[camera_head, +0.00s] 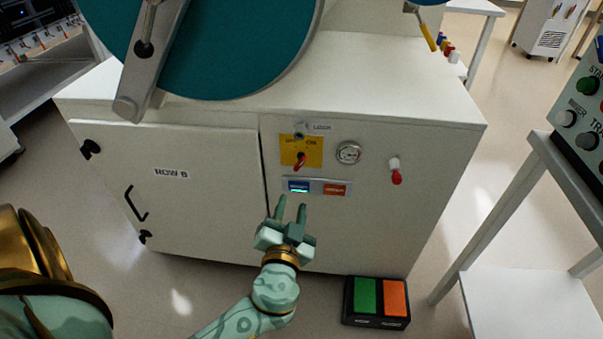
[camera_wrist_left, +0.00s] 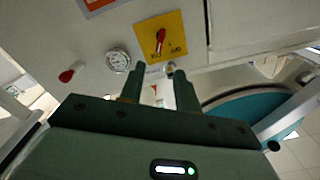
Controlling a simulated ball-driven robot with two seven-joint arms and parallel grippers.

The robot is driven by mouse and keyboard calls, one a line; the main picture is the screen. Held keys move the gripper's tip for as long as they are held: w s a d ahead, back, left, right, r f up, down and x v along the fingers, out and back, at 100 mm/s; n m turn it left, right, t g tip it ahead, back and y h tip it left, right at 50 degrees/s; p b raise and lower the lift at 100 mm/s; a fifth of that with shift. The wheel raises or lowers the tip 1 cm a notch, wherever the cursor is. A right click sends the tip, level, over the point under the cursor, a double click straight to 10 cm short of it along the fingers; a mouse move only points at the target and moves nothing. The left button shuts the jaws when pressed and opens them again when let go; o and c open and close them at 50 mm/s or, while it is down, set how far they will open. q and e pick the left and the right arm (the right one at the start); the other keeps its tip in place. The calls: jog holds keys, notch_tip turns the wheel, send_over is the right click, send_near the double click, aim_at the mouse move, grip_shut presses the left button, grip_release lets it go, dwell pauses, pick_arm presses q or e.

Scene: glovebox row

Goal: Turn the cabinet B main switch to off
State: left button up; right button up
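The main switch is a small red handle (camera_head: 300,161) on a yellow plate (camera_head: 315,151) on the front of the white cabinet (camera_head: 375,225). OFF and ON lettering sits above the handle, which tilts slightly, its lower end to the left; which mark it is set to I cannot tell. The handle (camera_wrist_left: 160,40) and plate (camera_wrist_left: 175,27) also show in the wrist view. My left gripper (camera_head: 291,205) is open and empty, below the plate and apart from the handle; its two fingers (camera_wrist_left: 158,92) show a gap in the wrist view. My right gripper is not in view.
A LOCK knob (camera_head: 299,130) sits above the plate. A gauge (camera_head: 348,152) and red-tipped lever (camera_head: 396,172) are to its right. A lit display (camera_head: 299,186) and orange label (camera_head: 334,190) lie below. A green-orange pedal (camera_head: 377,300) is on the floor; a side table (camera_head: 520,285) stands right.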

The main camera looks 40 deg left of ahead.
aim_at(299, 167)
pick_arm(q)
jog(key=b+x, duration=0.1)
jog(key=x, duration=0.9)
jog(key=shift+a+f+b, duration=0.1)
jog(key=shift+f+b, duration=0.1)
jog(key=shift+b, duration=0.15)
jog(key=shift+w+a, duration=0.3)
jog(key=shift+w, duration=0.3)
jog(key=shift+w+a+r, duration=0.1)
jog(key=shift+w+a, duration=0.2)
jog(key=shift+w, duration=0.15)
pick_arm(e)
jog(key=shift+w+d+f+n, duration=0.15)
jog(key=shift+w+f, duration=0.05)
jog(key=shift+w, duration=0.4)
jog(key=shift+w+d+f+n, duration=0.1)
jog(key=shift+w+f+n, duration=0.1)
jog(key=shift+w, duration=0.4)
pick_arm(q)
grip_shut()
